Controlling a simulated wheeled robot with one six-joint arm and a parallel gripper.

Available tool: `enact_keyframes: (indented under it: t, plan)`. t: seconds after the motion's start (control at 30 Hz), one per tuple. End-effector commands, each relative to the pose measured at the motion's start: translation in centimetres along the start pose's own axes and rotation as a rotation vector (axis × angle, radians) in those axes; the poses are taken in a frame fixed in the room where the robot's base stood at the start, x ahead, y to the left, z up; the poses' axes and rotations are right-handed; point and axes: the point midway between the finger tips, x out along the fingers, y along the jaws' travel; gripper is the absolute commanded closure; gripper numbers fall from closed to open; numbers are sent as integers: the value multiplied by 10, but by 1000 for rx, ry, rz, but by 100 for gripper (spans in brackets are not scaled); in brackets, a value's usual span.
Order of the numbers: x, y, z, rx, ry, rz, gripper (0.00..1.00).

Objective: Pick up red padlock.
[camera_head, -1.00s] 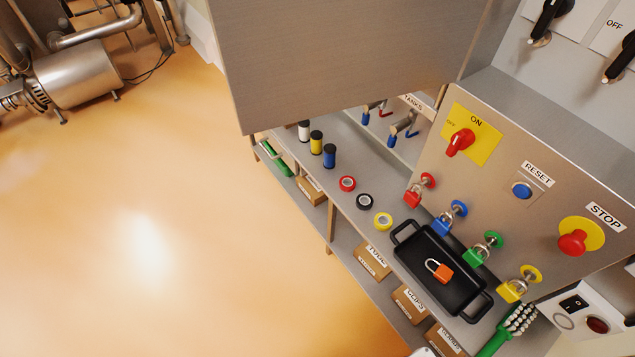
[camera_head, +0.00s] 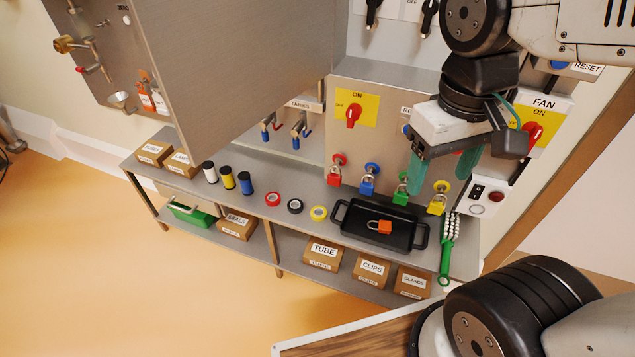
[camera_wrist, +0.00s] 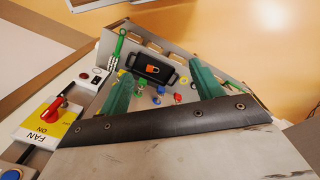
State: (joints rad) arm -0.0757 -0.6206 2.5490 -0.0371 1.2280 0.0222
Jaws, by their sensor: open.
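The red padlock (camera_head: 334,180) hangs from a red knob on the steel panel, left of the blue padlock (camera_head: 367,186), green padlock (camera_head: 400,193) and yellow padlock (camera_head: 437,205). My gripper (camera_head: 443,172) is open, with two green fingers, high in front of the panel's right part. It is up and right of the red padlock, apart from it. In the wrist view the fingers (camera_wrist: 160,88) frame the row of padlocks and the black tray (camera_wrist: 153,68). An orange padlock (camera_head: 380,227) lies in the black tray (camera_head: 352,222) on the shelf.
Red tape (camera_head: 273,199), black tape (camera_head: 295,206) and yellow tape (camera_head: 318,213) lie left of the tray. The big steel cabinet (camera_head: 230,70) overhangs the left. A red fan switch (camera_head: 533,131) stands right.

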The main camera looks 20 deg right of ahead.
Motion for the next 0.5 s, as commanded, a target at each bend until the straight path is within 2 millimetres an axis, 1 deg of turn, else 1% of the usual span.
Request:
enact_keyframes:
  t: [0.03, 0.17, 0.27, 0.37, 0.5]
  plan:
    - [11, 0, -6, -34, -61, 23, 35]
    - [38, 6, -24, -143, -206, 125, 35]
    - [59, 15, -40, -246, -307, 227, 35]
    - [79, 25, -59, -365, -399, 340, 35]
    - [110, 38, -90, -561, -513, 511, 35]
